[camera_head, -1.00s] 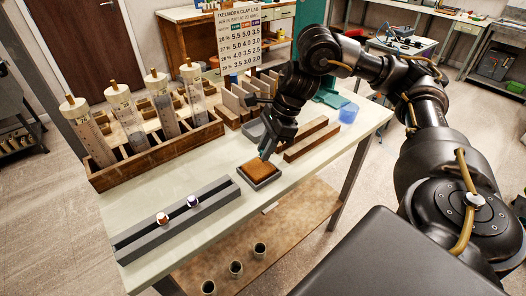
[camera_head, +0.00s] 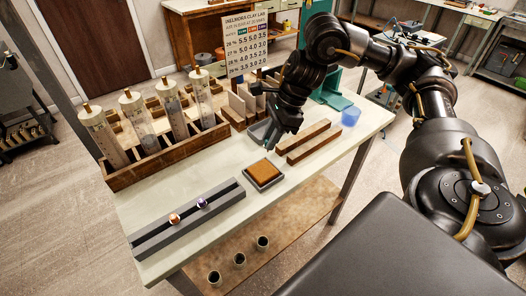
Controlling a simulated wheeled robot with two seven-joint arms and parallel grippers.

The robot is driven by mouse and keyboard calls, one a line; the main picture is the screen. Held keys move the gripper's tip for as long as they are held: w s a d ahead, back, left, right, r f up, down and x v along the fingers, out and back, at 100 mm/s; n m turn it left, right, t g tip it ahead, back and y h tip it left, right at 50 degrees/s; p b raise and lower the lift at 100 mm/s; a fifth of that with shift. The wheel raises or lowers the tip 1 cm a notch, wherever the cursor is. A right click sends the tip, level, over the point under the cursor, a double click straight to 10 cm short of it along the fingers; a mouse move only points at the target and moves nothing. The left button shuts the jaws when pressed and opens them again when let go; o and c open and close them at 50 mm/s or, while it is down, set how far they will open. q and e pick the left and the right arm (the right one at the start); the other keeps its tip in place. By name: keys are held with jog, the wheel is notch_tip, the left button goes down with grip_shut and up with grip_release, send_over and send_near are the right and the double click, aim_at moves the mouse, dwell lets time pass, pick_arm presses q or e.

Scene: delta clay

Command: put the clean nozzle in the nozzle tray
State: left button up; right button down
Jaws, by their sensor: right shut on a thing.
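Two small round pieces, one orange-white (camera_head: 174,219) and one purple-white (camera_head: 202,203), sit in the slot of a long grey rail (camera_head: 225,199) at the table's front. My left gripper is not in view.
A brown sponge (camera_head: 264,171) lies in a grey holder. A wooden rack (camera_head: 160,163) holds several tall cylinders. Upright boards (camera_head: 237,103) and a sign (camera_head: 246,46) are behind. Several dark cups (camera_head: 239,259) stand on the lower shelf.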

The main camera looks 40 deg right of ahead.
jog(key=shift+r+p, duration=0.4)
jog(key=shift+r, duration=0.35)
jog(key=shift+f, duration=0.1)
